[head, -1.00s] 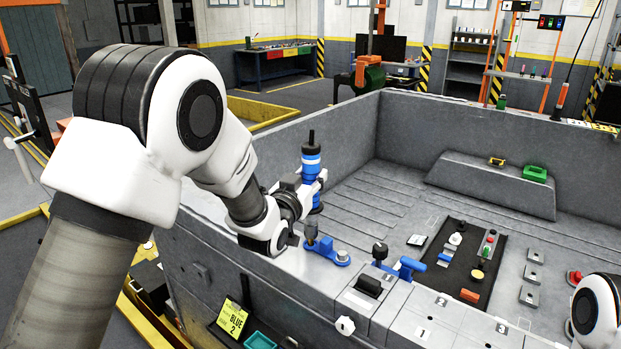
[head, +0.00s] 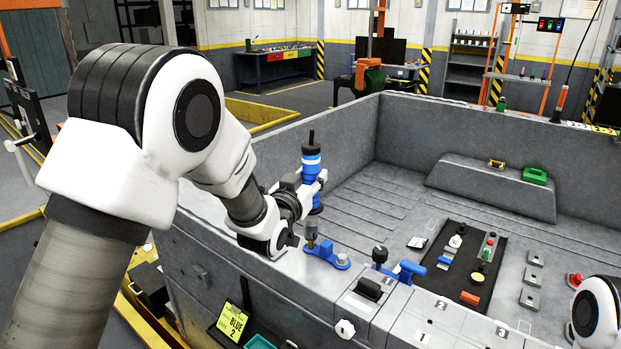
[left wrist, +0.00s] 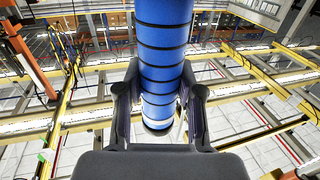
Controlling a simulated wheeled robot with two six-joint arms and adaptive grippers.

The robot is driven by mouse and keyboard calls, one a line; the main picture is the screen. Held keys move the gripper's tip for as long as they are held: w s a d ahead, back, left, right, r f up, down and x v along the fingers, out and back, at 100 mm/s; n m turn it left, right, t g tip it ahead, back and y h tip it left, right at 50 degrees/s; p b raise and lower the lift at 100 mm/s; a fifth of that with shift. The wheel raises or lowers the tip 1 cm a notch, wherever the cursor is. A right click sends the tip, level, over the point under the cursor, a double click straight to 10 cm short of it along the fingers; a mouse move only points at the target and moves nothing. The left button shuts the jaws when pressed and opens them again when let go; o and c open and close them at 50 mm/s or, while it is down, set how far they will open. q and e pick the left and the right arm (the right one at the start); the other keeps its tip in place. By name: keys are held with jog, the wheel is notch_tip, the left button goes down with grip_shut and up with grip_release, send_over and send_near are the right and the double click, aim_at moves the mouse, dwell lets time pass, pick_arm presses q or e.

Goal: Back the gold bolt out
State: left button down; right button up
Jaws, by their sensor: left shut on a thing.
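My left gripper (head: 318,184) is shut on a blue banded driver tool (head: 311,162) with a black top. The tool stands about upright above the near wall of the grey bed. In the left wrist view the tool (left wrist: 163,45) runs between the two fingers (left wrist: 159,100). Below the tool, a small gold-brown bolt (head: 311,232) stands at the left end of a blue bracket (head: 328,253) on the wall top. My right gripper is out of view; only part of that arm shows at the lower right.
Right of the bracket, a black knob and a blue handle (head: 411,270) stand near the rim, with a black block (head: 369,289). A dark mat (head: 464,262) with small parts lies inside the bed. A yellow card (head: 233,320) hangs on the outer side.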

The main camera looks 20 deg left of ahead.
aim_at(308, 150)
pick_arm(q)
jog(key=shift+r+p, duration=1.85)
jog(key=shift+r, duration=1.7)
